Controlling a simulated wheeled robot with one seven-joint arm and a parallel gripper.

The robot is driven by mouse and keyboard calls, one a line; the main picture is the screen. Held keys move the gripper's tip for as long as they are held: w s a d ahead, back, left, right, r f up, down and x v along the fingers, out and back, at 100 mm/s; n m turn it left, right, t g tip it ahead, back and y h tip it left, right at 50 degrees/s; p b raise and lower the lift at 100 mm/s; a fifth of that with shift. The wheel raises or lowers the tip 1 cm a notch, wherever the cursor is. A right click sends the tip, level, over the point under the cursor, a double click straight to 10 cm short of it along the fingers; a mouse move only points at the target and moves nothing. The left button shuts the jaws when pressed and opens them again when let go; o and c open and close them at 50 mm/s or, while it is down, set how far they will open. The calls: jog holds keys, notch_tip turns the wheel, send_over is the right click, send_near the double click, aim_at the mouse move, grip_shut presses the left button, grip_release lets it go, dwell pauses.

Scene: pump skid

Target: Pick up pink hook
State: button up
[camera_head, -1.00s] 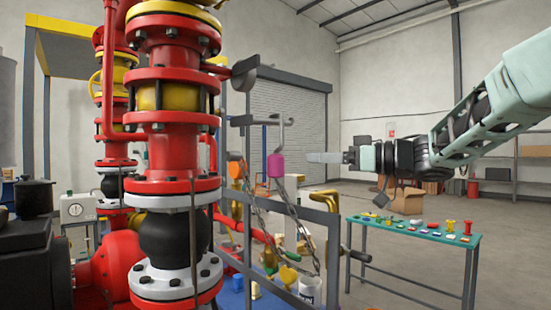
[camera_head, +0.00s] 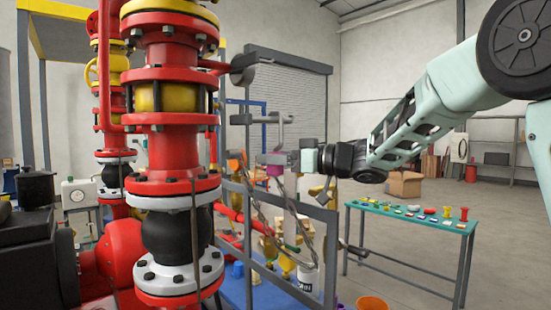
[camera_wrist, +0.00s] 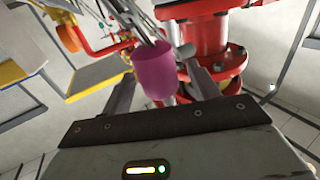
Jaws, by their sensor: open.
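The pink hook (camera_head: 274,171) hangs at the metal frame right of the red pump column. In the head view my gripper (camera_head: 268,158) is in front of it and hides much of its pink handle. In the wrist view the pink handle (camera_wrist: 153,74) is between the two fingers of my gripper (camera_wrist: 160,84), which are open. Gaps show beside the handle, and I cannot see a finger touching it. The upper part of the hook is hard to make out among the metal parts behind.
The red pump column (camera_head: 170,125) with flanges stands close on the left. Chains (camera_head: 262,215) hang at the grey frame near my gripper. A green-topped table (camera_head: 410,215) with several small items is at right. An orange bucket (camera_head: 372,303) stands at the bottom.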

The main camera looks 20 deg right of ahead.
jog(key=c, duration=1.1)
jog(key=shift+r, duration=0.15)
